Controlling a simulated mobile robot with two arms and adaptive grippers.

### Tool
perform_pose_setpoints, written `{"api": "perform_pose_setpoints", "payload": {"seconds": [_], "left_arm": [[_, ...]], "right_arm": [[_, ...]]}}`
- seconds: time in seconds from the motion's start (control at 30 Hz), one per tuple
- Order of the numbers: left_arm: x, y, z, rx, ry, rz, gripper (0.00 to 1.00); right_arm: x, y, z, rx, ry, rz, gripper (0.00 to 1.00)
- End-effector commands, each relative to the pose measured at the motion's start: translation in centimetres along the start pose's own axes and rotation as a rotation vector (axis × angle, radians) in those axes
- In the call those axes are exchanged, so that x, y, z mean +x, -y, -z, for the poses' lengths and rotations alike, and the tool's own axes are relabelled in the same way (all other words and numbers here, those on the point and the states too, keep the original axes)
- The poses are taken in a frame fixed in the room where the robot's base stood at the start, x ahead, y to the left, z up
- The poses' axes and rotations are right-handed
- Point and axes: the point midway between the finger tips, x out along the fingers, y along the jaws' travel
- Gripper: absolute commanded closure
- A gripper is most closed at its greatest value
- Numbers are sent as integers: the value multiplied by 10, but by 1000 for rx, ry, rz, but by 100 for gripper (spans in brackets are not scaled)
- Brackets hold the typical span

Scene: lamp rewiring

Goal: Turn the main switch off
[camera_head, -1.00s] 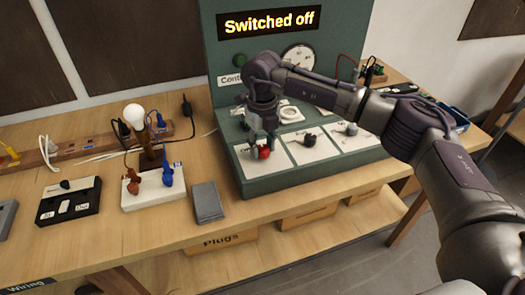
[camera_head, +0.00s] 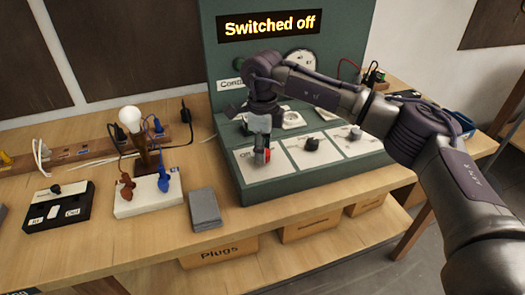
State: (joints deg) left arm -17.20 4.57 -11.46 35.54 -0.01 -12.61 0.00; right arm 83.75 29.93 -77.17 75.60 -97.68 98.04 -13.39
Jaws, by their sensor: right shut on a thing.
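The green control panel (camera_head: 300,180) stands on the bench, and its display (camera_head: 268,24) reads "Switched off". A red knob (camera_head: 261,158), which appears to be the main switch, sits on the leftmost white plate (camera_head: 244,168) of the sloped front. My right gripper (camera_head: 261,150) points down over this knob and is shut on it, hiding part of it. The label on that plate is too small to read. My left gripper is not in view.
Left of the panel are a grey block (camera_head: 205,210), a white base (camera_head: 150,195) with a bulb (camera_head: 130,118) and plugs, and a black switch box (camera_head: 58,207). Bare bench lies in front.

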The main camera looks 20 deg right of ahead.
Motion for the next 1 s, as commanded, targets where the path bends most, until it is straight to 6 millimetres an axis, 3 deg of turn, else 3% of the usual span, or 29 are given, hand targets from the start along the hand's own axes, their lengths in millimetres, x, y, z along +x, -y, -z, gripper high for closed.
{"api": "perform_pose_setpoints", "payload": {"seconds": [0.63,0.67,0.7,0.8,1.0], "left_arm": [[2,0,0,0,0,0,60],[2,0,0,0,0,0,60],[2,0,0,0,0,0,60],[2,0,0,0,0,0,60],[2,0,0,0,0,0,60]], "right_arm": [[-2,1,0,-49,3,4,96],[-2,1,0,-49,3,4,58],[-2,1,0,-49,3,4,52],[-2,1,0,-49,2,3,36],[-1,0,0,-48,1,2,36]]}}
